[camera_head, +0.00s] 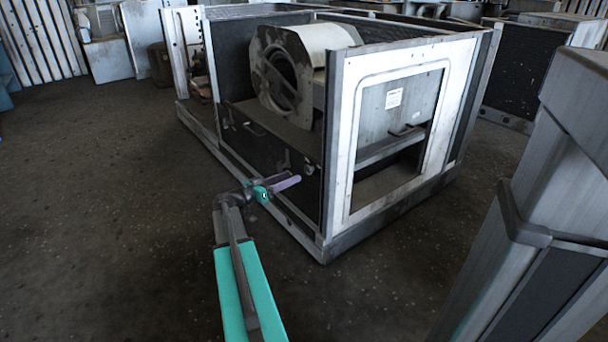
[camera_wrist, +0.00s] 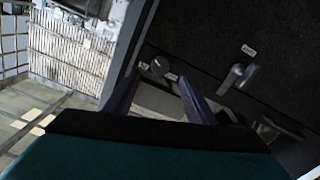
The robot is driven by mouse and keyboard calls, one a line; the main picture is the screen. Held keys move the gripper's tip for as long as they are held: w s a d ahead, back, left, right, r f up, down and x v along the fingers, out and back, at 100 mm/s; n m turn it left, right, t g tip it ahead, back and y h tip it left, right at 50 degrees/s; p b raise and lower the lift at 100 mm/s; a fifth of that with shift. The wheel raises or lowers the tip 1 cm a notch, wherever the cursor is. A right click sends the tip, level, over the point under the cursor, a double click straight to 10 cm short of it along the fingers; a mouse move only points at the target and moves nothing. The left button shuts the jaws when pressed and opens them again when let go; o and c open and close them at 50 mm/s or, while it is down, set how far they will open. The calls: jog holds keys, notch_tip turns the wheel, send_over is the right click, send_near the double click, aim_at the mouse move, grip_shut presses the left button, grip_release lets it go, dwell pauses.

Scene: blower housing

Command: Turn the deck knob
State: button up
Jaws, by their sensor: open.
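A small round dark knob (camera_wrist: 160,66) sits on the housing's dark side panel, with small pale labels beside it. In the wrist view it lies ahead of and between the tips of my gripper (camera_wrist: 158,77). The two purple fingers are spread apart with nothing between them. In the head view my gripper (camera_head: 285,183) reaches from the left toward the lower dark panel (camera_head: 252,143) of the housing. I cannot tell the exact gap between fingertips and knob. A grey lever handle (camera_wrist: 238,78) is to the right of the knob in the wrist view.
The white-framed blower housing (camera_head: 340,150) stands on the floor, with a round-mouthed blower (camera_head: 280,75) inside above the dark panel. A grey metal post-like body (camera_head: 540,210) is at the right. The floor at left (camera_head: 90,200) is open.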

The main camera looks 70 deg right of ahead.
aim_at(307, 170)
jog(key=shift+b+x, duration=0.95)
jog(key=shift+x, duration=2.95)
jog(key=shift+c, duration=0.4)
jog(key=c, duration=1)
